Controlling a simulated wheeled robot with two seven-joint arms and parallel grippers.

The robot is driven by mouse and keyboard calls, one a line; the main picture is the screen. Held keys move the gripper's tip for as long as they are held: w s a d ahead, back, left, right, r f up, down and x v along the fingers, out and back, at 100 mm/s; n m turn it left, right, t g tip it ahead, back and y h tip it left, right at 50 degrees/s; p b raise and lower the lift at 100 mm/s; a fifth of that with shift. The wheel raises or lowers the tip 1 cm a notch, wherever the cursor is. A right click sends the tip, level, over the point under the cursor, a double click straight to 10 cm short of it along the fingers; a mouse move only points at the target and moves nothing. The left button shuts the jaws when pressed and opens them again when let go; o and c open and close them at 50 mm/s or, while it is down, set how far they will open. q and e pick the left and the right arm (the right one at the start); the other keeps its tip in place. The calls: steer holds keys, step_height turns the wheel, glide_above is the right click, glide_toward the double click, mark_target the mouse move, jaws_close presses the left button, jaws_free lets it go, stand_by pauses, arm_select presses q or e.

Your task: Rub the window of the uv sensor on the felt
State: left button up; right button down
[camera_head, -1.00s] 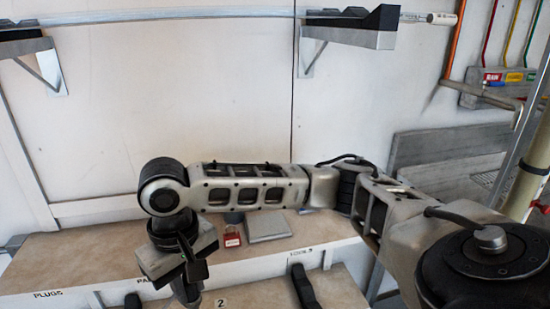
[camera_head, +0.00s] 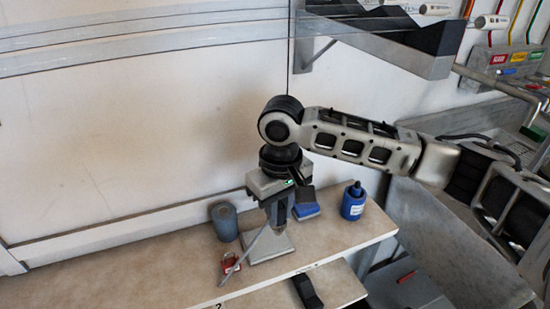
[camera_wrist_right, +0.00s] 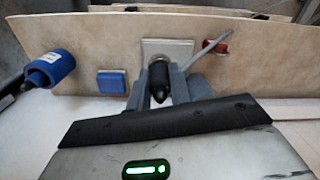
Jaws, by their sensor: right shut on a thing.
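My right gripper (camera_head: 279,220) points down over a grey square plate (camera_head: 269,248) on the bench. It is shut on a dark cylindrical body, seemingly the uv sensor (camera_wrist_right: 159,78), between its grey fingers in the wrist view. A thin grey cable (camera_head: 244,256) trails from it. The sensor's window cannot be made out. The plate also shows behind the sensor in the wrist view (camera_wrist_right: 180,47). A blue block (camera_head: 307,210) lies beside the plate; I cannot tell which of the two bears the felt. My left gripper is out of view.
A blue bottle (camera_head: 353,203) stands right of the blue block. A grey-blue cylinder (camera_head: 224,221) and a red padlock (camera_head: 231,262) are left of the plate. A black item (camera_head: 307,291) lies on the lower front surface. The bench's left part is clear.

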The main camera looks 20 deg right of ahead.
arm_select(q)
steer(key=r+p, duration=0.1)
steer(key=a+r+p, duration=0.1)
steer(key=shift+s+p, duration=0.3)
steer(key=shift+p, duration=0.05)
arm_select(e)
steer(key=w+a+r+n, duration=0.2)
steer(key=w+r, duration=0.1)
steer(key=shift+r, duration=0.2)
steer(key=shift+f+b, duration=0.6)
steer(key=shift+f, duration=3.1)
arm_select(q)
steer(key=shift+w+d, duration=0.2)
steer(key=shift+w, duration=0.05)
arm_select(e)
steer(key=shift+d+f, duration=0.1)
steer(key=shift+f, duration=0.05)
